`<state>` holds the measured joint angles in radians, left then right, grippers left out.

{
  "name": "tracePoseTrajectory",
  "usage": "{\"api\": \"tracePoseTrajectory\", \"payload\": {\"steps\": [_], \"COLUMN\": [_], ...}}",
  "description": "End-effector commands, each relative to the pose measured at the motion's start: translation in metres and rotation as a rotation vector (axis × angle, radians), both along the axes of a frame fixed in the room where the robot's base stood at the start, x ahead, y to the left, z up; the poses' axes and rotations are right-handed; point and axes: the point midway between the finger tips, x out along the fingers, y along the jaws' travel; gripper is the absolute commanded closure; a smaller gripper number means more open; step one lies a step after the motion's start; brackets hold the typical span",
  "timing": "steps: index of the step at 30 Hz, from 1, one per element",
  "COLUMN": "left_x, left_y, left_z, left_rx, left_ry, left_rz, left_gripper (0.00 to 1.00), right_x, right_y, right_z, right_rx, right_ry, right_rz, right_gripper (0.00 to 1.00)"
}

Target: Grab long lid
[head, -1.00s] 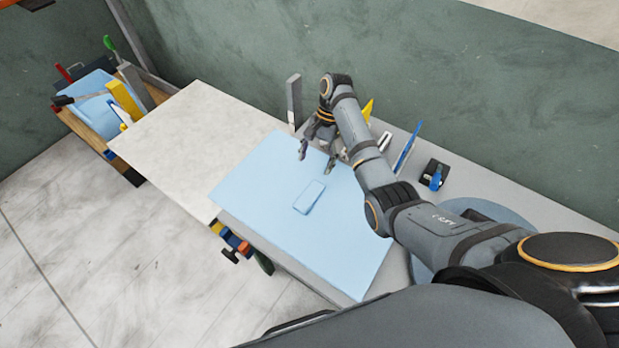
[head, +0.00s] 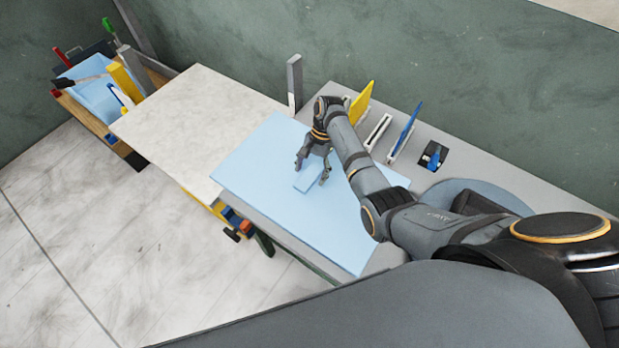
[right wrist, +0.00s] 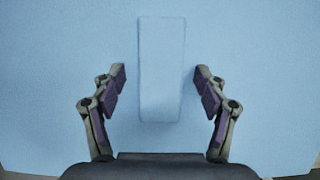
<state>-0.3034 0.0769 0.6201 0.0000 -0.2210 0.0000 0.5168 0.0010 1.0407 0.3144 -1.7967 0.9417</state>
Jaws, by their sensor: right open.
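The long lid (head: 306,182) is a light blue, rounded rectangular piece lying on a light blue foam sheet (head: 254,207) on the table. In the right wrist view the lid (right wrist: 161,68) stands lengthwise in the middle, its near end between the fingers. My right gripper (head: 312,174) is open at the lid, with one finger on each side. In the right wrist view the gripper (right wrist: 160,79) shows a gap between each finger and the lid. I cannot tell the exact height of the fingertips above the sheet. My left gripper is not in view.
A white board (head: 195,130) lies left of the foam sheet. A grey post (head: 294,84) stands behind. A yellow piece (head: 361,103) and a blue piece (head: 405,130) stand upright at the back right. A blue bin (head: 98,98) with tools is far left.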

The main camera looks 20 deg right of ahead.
Motion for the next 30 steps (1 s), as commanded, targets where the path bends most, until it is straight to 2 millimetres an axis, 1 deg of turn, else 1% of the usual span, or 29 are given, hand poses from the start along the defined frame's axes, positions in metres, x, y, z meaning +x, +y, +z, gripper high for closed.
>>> {"api": "tracePoseTrajectory", "payload": {"steps": [4,5,15,18,26,29,30], "left_x": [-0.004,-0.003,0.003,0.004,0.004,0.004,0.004], "left_y": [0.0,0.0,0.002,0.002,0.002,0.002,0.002], "left_z": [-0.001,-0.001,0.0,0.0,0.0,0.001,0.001], "left_rx": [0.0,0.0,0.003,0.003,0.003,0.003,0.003], "left_ry": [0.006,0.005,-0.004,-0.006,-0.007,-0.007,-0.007], "left_rz": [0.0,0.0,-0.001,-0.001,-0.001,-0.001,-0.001], "left_gripper": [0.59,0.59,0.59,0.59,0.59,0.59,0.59], "right_x": [0.0,0.0,0.0,0.0,0.001,0.001,0.002], "right_y": [0.0,0.0,0.0,0.0,0.0,0.0,0.0], "right_z": [0.0,0.0,0.0,0.0,0.002,0.01,0.016], "right_rx": [0.001,0.001,0.001,0.001,0.0,0.001,0.001], "right_ry": [-0.001,-0.001,-0.001,-0.001,-0.002,-0.003,-0.005], "right_rz": [0.0,0.0,0.0,0.0,-0.001,0.0,0.0], "right_gripper": [0.26,0.29,0.75,0.87,0.88,0.88,0.88]}}
